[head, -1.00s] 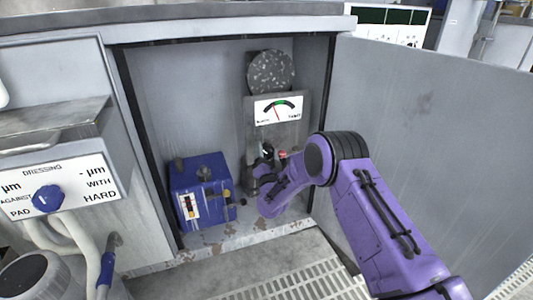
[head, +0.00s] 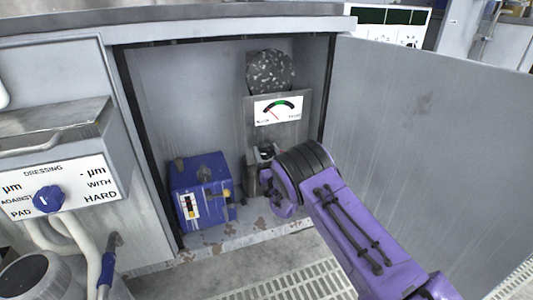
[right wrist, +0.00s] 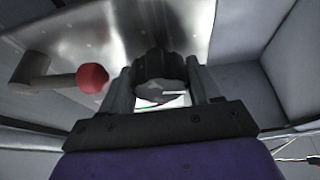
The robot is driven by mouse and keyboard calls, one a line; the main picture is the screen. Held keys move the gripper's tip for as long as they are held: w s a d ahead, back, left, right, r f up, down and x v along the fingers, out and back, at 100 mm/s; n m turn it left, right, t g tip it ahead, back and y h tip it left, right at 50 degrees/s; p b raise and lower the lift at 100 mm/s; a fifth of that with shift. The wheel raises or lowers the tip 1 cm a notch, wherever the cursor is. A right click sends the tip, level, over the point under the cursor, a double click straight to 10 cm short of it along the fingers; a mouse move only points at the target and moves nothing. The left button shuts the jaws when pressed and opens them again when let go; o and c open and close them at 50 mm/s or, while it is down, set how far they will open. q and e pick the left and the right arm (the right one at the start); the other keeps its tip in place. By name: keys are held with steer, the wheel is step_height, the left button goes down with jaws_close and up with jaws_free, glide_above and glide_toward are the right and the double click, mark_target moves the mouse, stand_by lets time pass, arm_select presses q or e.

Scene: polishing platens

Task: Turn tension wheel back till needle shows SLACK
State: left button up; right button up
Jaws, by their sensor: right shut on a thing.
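The tension gauge (head: 279,109) is a white plate on a grey housing inside the open cabinet. Its red needle leans left, away from the green part of the arc and toward the left label, which is too small to read surely. My right gripper (head: 266,154) is below the gauge, mostly hidden behind my purple arm. In the right wrist view, my right gripper (right wrist: 165,92) is shut on a dark lobed wheel (right wrist: 153,62), the tension wheel by its place. The wheel is hidden in the head view. My left gripper is out of view.
A speckled grey disc (head: 270,71) sits above the gauge. A blue box (head: 201,190) stands on the cabinet floor at left. A red-knobbed lever (right wrist: 60,77) is close left of the gripper in the wrist view. The open door (head: 430,150) bounds the right.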

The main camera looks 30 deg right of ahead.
steer(key=shift+f+n, duration=0.15)
steer(key=shift+n, duration=0.25)
steer(key=o, duration=0.7)
steer(key=p+v, duration=0.2)
steer(key=v, duration=0.8)
steer(key=shift+s+p, duration=0.35)
steer(key=shift+s, duration=0.05)
